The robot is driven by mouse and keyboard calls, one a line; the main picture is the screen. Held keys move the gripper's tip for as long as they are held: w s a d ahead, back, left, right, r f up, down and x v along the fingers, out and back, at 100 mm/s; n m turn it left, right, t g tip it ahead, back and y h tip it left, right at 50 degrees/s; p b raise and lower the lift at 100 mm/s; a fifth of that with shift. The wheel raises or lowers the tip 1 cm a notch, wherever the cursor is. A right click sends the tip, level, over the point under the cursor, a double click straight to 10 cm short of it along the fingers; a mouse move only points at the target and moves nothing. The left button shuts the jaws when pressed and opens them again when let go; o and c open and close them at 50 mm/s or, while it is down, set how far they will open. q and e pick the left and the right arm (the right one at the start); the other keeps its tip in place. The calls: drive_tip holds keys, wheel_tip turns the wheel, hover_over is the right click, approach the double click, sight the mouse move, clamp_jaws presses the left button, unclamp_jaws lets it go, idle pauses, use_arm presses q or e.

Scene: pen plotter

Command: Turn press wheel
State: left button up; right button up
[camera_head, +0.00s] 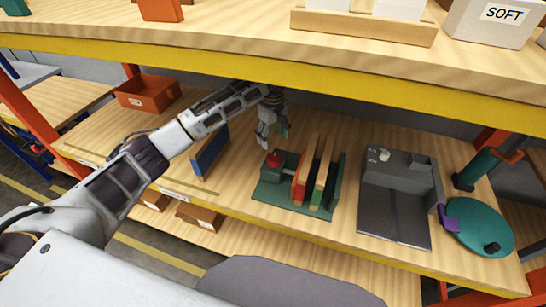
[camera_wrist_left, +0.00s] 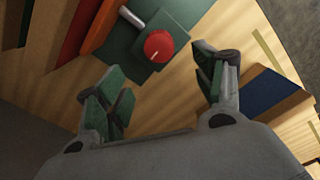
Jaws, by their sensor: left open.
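A small press with a green base (camera_head: 270,195) stands on the middle wooden shelf. Its red round wheel (camera_head: 274,160) is at the left end, on a metal shaft toward an orange-red plate (camera_head: 300,186) and upright wooden boards (camera_head: 323,172). My left gripper (camera_head: 273,134) is open and empty, reaching in from the left, just above and behind the wheel. In the left wrist view the red wheel (camera_wrist_left: 158,45) with its white mark lies ahead of the spread fingers (camera_wrist_left: 160,80), roughly between them and apart from both. My right gripper is not in view.
A blue panel (camera_head: 210,152) stands left of the press. A grey device (camera_head: 396,200) and a teal disc (camera_head: 480,226) with a purple part are to the right. The upper shelf's yellow edge (camera_head: 250,70) runs above my arm. An orange bin (camera_head: 148,92) is at the back left.

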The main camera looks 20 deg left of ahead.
sight(273, 156)
use_arm(q)
wheel_tip(273, 156, down, 10)
drive_tip(key=shift+r, duration=0.15)
drive_tip(key=shift+f, duration=0.6)
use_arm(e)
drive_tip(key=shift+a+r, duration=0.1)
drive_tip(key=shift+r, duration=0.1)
use_arm(q)
drive_tip(key=c, duration=1)
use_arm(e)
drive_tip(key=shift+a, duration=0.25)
use_arm(q)
drive_tip(key=shift+p, duration=0.3)
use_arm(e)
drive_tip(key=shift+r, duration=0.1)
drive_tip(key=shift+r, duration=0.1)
